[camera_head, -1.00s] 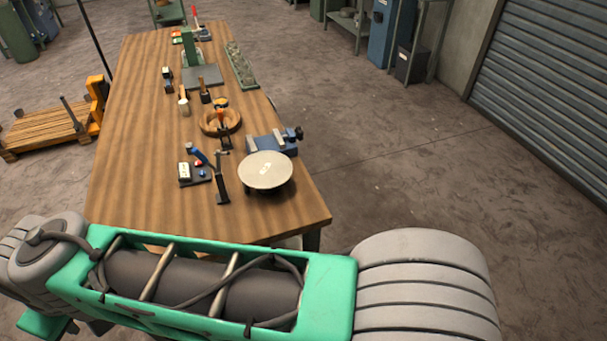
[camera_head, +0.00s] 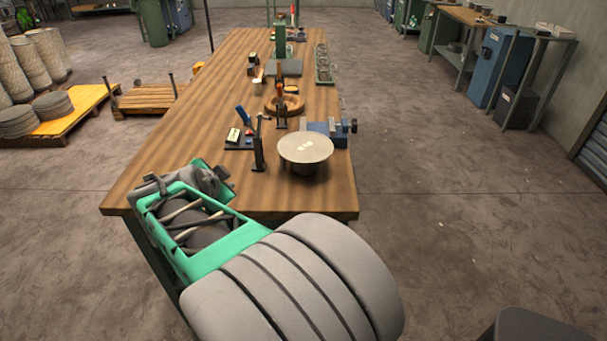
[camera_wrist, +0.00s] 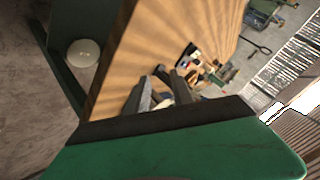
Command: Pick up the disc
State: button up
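A round, pale grey disc (camera_head: 305,147) lies flat on a dark support near the front right of the wooden table (camera_head: 180,150). Small pale marks show on its top. My gripper (camera_wrist: 160,82) shows in the wrist view as dark grey fingers, apart. It is over the wooden table top, with no disc visibly held. In the head view my arm reaches over the table's front left part, left of and nearer than the disc. My fingers cannot be made out there.
A blue vise (camera_head: 328,130) stands just behind the disc. A dark upright tool (camera_head: 258,148) stands left of it. A wooden ring (camera_head: 285,104) and other tools lie farther back. A pallet (camera_head: 75,122) with stacked round discs stands at left.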

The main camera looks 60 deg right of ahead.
aim_at(322, 154)
jog(key=s+d+f+m+g+h+b, duration=0.1)
jog(key=s+d+f+m+h+b, duration=0.1)
jog(key=d, duration=0.3)
jog(key=s+d+f+m+g+h+b, duration=0.1)
jog(key=s+d+f+m+h+b, duration=0.1)
jog(key=s+d+m, duration=0.2)
jog(key=s+d+f+m+g+h+b, duration=0.1)
jog(key=s+d+f+m+g+b, duration=0.1)
jog(key=s+d+m, duration=0.1)
jog(key=shift+d+f+m+h, duration=0.2)
jog(key=shift+d+m+h, duration=0.3)
jog(key=shift+d, duration=0.8)
jog(key=s+d+m+g+h+b, duration=0.1)
jog(key=s+d+m, duration=0.1)
jog(key=s+d+r+m+g+h+b, duration=0.1)
jog(key=s+d+m, duration=0.1)
jog(key=s, duration=0.1)
jog(key=shift+s+d+r+m+h+b, duration=0.1)
jog(key=shift+d+r+m+h+b, duration=0.1)
jog(key=shift+d+m+h+b, duration=0.15)
jog(key=d, duration=0.2)
jog(key=d+p, duration=0.1)
jog(key=d, duration=0.2)
jog(key=d+p, duration=0.1)
jog(key=d, duration=0.1)
jog(key=shift+s+d+r, duration=0.15)
jog(key=shift+d+r, duration=0.05)
jog(key=shift+r, duration=0.15)
grip_shut()
